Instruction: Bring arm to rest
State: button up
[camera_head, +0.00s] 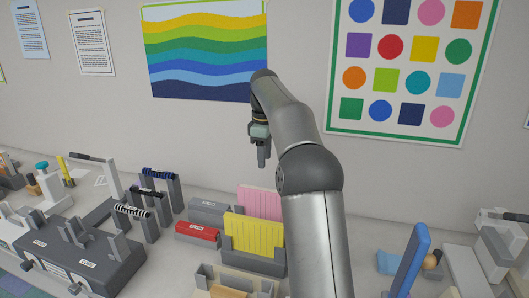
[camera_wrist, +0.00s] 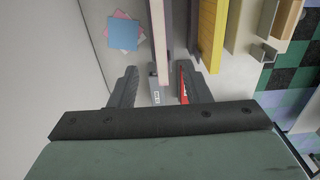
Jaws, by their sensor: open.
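My gripper (camera_head: 262,155) hangs at the end of my raised arm in front of the wall, above the back of the counter. In the wrist view my gripper (camera_wrist: 156,88) shows two dark fingers spread apart, with nothing held between them. Below and beyond the fingers are a grey block (camera_wrist: 158,96) and a red block, partly hidden by the right finger. In the head view the red block (camera_head: 197,232) and the grey block (camera_head: 208,209) lie on the counter left of the yellow and pink upright pieces.
A yellow ribbed piece (camera_head: 254,236) and a pink one (camera_head: 262,202) stand in grey holders. Grey racks with coils (camera_head: 158,172) stand to the left. A blue upright panel (camera_head: 411,262) stands at right. The air around my gripper looks free, with the wall behind.

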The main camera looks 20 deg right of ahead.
jog(key=shift+r, duration=0.35)
jog(key=s+a+f+m, duration=0.2)
jog(key=s+a+m, duration=0.2)
jog(key=s+a, duration=0.8)
jog(key=s+a+f+m, duration=0.2)
jog(key=s+f, duration=0.4)
jog(key=s, duration=0.6)
jog(key=s+a+f+m, duration=0.3)
jog(key=s+f, duration=0.4)
jog(key=s, duration=0.5)
jog(key=shift+s+a+m+t, duration=0.3)
jog(key=shift+s+a+t, duration=0.1)
jog(key=shift+a, duration=0.15)
